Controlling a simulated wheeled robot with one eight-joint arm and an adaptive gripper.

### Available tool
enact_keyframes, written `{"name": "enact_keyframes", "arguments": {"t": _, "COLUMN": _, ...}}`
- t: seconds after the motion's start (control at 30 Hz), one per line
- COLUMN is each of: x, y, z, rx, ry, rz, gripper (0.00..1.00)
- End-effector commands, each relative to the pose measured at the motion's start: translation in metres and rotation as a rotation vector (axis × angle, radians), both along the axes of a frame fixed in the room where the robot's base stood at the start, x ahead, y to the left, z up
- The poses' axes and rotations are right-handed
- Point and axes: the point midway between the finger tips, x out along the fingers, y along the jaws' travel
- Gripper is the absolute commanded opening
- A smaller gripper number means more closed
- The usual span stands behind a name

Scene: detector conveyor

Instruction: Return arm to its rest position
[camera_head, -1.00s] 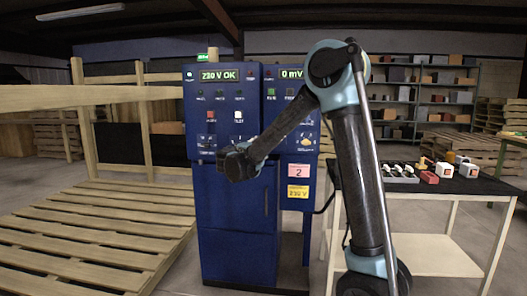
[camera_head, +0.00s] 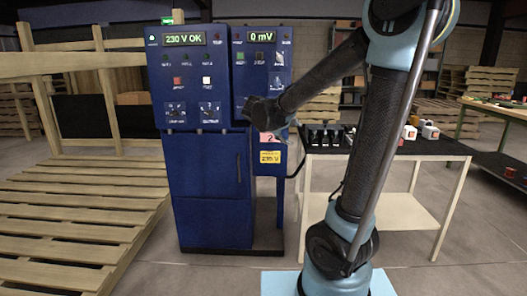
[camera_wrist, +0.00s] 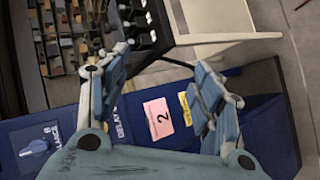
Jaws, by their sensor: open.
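My gripper (camera_wrist: 160,95) shows in the wrist view with its two blue-grey fingers spread apart and nothing between them. Beyond the fingers is the blue control cabinet with a pink label marked 2 and a yellow label. In the head view my arm is raised and bent at the elbow, and its dark end (camera_head: 268,112) is in front of the blue cabinet (camera_head: 210,205). The cabinet's displays read 230 V OK (camera_head: 184,38) and 0 mV (camera_head: 262,36).
A black-topped table (camera_head: 445,149) with small items stands right of the cabinet, behind my arm. Wooden pallets (camera_head: 75,215) fill the left side. Another table (camera_head: 500,110) and stacked pallets are at the far right. The floor at the front is clear.

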Motion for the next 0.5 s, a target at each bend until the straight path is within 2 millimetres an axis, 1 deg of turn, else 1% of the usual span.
{"name": "enact_keyframes", "arguments": {"t": 0.03, "x": -0.014, "y": -0.017, "z": -0.006, "rx": 0.032, "ry": 0.022, "rz": -0.028, "gripper": 0.60}}
{"name": "enact_keyframes", "arguments": {"t": 0.1, "x": -0.033, "y": -0.035, "z": -0.015, "rx": 0.081, "ry": 0.053, "rz": -0.063, "gripper": 0.60}}
{"name": "enact_keyframes", "arguments": {"t": 0.17, "x": -0.050, "y": -0.049, "z": -0.023, "rx": 0.126, "ry": 0.079, "rz": -0.092, "gripper": 0.60}}
{"name": "enact_keyframes", "arguments": {"t": 0.2, "x": -0.061, "y": -0.058, "z": -0.029, "rx": 0.155, "ry": 0.097, "rz": -0.111, "gripper": 0.60}}
{"name": "enact_keyframes", "arguments": {"t": 0.27, "x": -0.078, "y": -0.069, "z": -0.038, "rx": 0.199, "ry": 0.120, "rz": -0.140, "gripper": 0.60}}
{"name": "enact_keyframes", "arguments": {"t": 0.3, "x": -0.090, "y": -0.076, "z": -0.044, "rx": 0.230, "ry": 0.136, "rz": -0.160, "gripper": 0.60}}
{"name": "enact_keyframes", "arguments": {"t": 0.37, "x": -0.108, "y": -0.086, "z": -0.053, "rx": 0.275, "ry": 0.158, "rz": -0.188, "gripper": 0.60}}
{"name": "enact_keyframes", "arguments": {"t": 0.5, "x": -0.150, "y": -0.101, "z": -0.075, "rx": 0.385, "ry": 0.206, "rz": -0.252, "gripper": 0.60}}
